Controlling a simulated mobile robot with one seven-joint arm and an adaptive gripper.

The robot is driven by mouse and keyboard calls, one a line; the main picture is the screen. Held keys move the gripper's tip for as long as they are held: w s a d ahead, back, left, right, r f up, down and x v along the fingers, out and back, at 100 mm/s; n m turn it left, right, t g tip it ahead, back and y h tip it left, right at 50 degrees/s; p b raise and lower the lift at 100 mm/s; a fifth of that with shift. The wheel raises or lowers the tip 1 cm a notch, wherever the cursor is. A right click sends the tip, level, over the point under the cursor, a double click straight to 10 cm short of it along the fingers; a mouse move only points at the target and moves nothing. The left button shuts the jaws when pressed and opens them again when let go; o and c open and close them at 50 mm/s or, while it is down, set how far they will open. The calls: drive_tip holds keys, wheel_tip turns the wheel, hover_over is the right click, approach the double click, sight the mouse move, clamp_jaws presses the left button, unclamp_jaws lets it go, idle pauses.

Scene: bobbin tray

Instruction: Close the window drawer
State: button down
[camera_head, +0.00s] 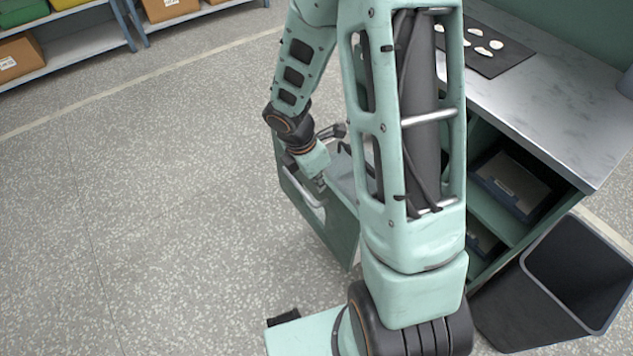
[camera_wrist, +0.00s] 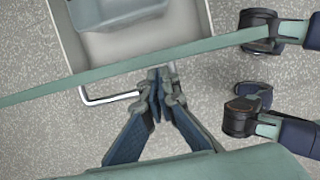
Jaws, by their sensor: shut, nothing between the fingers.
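The drawer stands pulled out from the green cabinet. Its green front panel (camera_head: 335,232) faces left in the head view, with a silver bar handle (camera_head: 303,190) on it. In the wrist view the top edge of the front (camera_wrist: 60,88) runs slantwise across, and the handle (camera_wrist: 112,98) shows beside my fingers. My gripper (camera_wrist: 157,78) is shut and empty, its tips at the front's edge by the handle; whether they touch is unclear. In the head view my gripper (camera_head: 320,184) is small, near the top of the front. My arm hides much of the drawer.
A grey-blue object (camera_wrist: 125,35) lies in the drawer. The cabinet's counter (camera_head: 560,110) holds a dark mat (camera_head: 488,52) with pale pieces. Open shelves with a dark tray (camera_head: 510,185) are below. A dark bin (camera_head: 545,285) stands at right. The floor at left is clear.

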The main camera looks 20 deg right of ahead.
drive_tip(key=w+d+p, duration=0.3)
drive_tip(key=d+p, duration=0.2)
drive_tip(key=d, duration=0.6)
drive_tip(key=w+d+p, duration=0.4)
drive_tip(key=d+p, duration=0.2)
drive_tip(key=d, duration=0.4)
drive_tip(key=shift+d, duration=0.35)
drive_tip(key=shift+a, duration=0.15)
